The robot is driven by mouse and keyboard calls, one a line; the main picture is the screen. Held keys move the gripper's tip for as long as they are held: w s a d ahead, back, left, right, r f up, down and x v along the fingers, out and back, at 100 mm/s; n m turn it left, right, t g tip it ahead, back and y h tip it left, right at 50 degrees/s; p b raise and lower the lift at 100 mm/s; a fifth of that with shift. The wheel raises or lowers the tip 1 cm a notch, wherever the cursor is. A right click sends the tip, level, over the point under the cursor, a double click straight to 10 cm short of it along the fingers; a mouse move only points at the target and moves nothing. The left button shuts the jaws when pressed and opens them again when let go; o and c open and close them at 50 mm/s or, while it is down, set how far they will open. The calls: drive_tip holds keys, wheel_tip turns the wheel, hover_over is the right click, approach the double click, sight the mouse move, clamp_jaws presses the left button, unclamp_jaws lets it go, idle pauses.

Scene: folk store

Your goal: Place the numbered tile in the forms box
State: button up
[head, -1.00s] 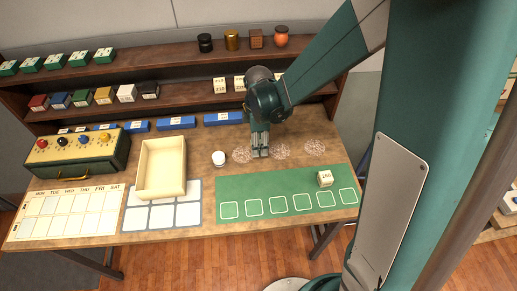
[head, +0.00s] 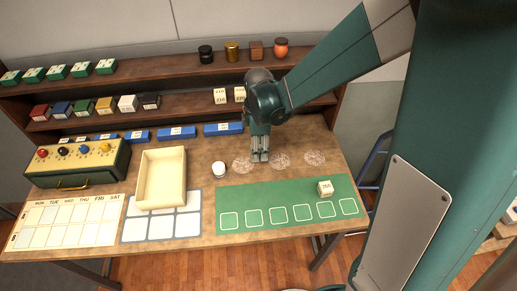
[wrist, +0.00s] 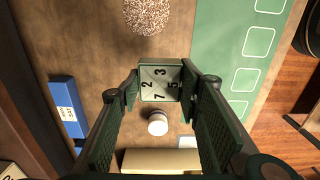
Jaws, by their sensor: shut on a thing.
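The numbered tile (wrist: 160,82) is a pale greenish-grey square with dark digits, among them 2, 3, 5 and 7. My gripper (head: 260,157) is shut on it, one finger at each side in the wrist view. The tile cannot be made out in the head view. My gripper points down over the table between two speckled round patches. A cream open box (head: 143,184), the likely forms box though no label shows, stands left of my gripper. It looks empty. Its edge also shows at the bottom of the wrist view (wrist: 160,162).
A small white round object (head: 219,168) stands between my gripper and the cream box, also in the wrist view (wrist: 157,125). A green mat (head: 285,205) holds a white block (head: 325,187). A yellow-topped case (head: 78,163) is far left. Shelves (head: 185,108) run behind.

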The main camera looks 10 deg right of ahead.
drive_tip(key=shift+a, duration=0.15)
drive_tip(key=shift+w+a, duration=0.2)
drive_tip(key=shift+a, duration=0.45)
drive_tip(key=s+a, duration=0.2)
drive_tip(key=a, duration=3.4)
drive_tip(key=shift+s+a+r, duration=0.25)
drive_tip(key=shift+r, duration=0.1)
hover_over(166, 181)
drive_tip(key=shift+s+f, duration=0.1)
drive_tip(key=shift+f, duration=3.05)
drive_tip(key=shift+f, duration=1.85)
